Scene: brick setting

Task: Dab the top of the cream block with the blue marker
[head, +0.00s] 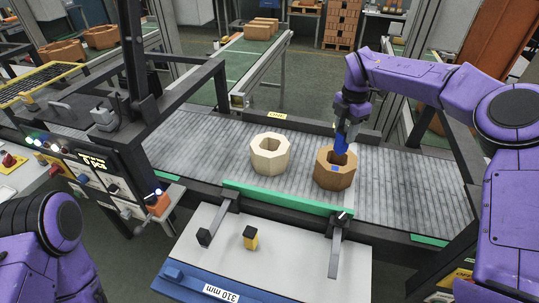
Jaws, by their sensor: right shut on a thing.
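The cream block (258,162), an eight-sided ring with a central hole, sits on the grey roller conveyor, left of a brown block (323,180) of similar shape. My right gripper (347,118) reaches in from the right above the brown block. It is shut on the blue marker (341,143), which points down, its lower end at or just above the brown block's top; contact cannot be told. A small blue patch shows on the brown block's near top edge. The cream block's top shows no blue. Only part of my left arm shows at lower left; its gripper is out of view.
A green rail (285,198) runs along the conveyor's near edge. In front, a pale plate (290,250) carries a small yellow, black-topped piece (250,240). A dark frame (135,60) stands left; the belt between the blocks is clear.

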